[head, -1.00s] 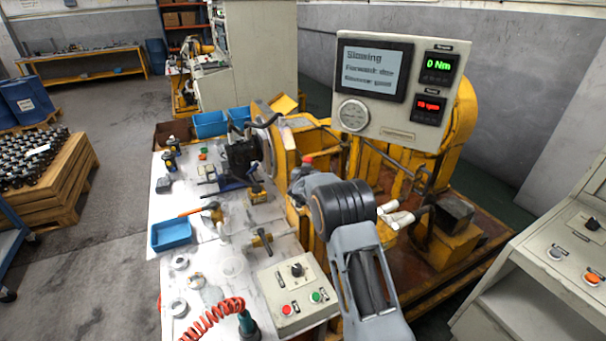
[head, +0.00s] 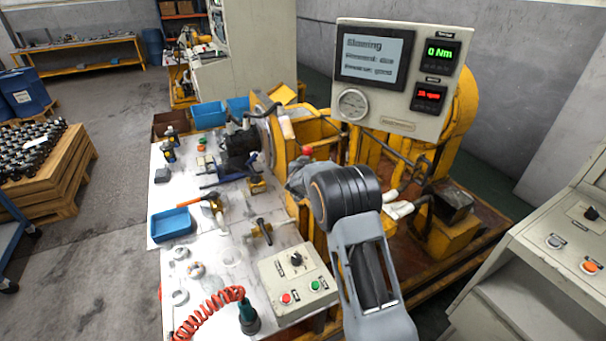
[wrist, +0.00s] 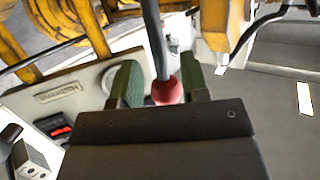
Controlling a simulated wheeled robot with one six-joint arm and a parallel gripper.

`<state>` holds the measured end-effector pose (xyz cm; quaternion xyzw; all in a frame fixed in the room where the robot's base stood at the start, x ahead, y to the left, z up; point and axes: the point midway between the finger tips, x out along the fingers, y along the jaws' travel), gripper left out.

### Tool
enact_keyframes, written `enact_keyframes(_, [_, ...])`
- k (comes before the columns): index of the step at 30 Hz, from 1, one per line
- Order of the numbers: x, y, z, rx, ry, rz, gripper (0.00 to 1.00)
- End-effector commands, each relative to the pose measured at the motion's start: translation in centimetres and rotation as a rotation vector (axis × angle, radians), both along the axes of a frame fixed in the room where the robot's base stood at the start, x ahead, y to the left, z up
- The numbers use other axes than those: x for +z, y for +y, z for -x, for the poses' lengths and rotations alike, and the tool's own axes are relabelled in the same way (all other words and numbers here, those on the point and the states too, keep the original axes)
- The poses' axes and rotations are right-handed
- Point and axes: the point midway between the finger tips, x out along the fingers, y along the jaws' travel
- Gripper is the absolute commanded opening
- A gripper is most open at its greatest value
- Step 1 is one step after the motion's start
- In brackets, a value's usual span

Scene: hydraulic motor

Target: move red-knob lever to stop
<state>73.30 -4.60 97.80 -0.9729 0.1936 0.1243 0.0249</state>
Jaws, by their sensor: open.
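The red knob (head: 307,151) of the lever stands beside the yellow machine frame in the head view, just past the far end of my arm. In the wrist view the red knob (wrist: 167,92) sits between the two green-padded fingers of my gripper (wrist: 160,78), and the dark lever rod (wrist: 153,38) runs up from it. The fingers are open, with a gap visible beside the knob; contact cannot be told. The lower part of the knob is hidden by my gripper's body. My fingers are not clearly visible in the head view.
A control box (head: 272,268) with knob and buttons is on the white bench at left. Yellow frame bars and a hose crowd the lever.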

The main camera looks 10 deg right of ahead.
Motion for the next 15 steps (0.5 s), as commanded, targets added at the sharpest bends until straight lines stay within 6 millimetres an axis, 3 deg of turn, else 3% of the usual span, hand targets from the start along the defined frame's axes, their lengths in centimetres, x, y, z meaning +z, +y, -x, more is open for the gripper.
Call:
enact_keyframes(9, [1.7,2.5,5.9,0.002,-0.002,0.0,0.41])
enact_keyframes(15, [2.4,3.5,8.4,0.001,-0.002,0.001,0.41])
